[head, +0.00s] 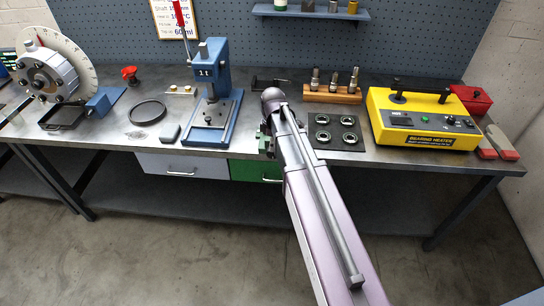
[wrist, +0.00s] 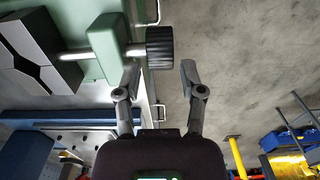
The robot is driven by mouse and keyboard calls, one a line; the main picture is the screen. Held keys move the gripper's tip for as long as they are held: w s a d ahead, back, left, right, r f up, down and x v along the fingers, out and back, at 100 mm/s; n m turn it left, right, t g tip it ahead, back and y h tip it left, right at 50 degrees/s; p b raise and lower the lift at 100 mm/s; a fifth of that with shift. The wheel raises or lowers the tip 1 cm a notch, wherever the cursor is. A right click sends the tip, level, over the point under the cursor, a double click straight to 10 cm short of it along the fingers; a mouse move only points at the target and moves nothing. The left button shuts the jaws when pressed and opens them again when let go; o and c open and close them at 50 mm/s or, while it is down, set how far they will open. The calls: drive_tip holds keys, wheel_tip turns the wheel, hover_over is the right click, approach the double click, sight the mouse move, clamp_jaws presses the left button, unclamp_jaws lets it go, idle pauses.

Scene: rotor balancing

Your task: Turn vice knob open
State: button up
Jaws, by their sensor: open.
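In the wrist view the vice shows as a pale green body (wrist: 107,48) with a metal screw rod and dark jaw blocks (wrist: 35,45) at the left. Its black ribbed knob (wrist: 160,48) is at the upper middle. My gripper (wrist: 158,70) is open and empty, with its two fingertips just short of the knob and on either side of its line. I cannot tell whether a fingertip touches it. In the head view a bit of the green vice (head: 264,142) shows at the bench's front edge.
A blue press (head: 218,80) stands left of my arm on the bench (head: 105,125). To the right are a black mat with several rings (head: 335,150), a wooden block of tools (head: 332,97) and a yellow bearing heater (head: 425,150). Floor in front of the bench is clear.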

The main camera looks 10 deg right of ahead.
drive_tip(key=shift+f+b, duration=1.95)
drive_tip(key=shift+f, duration=0.35)
clamp_jaws()
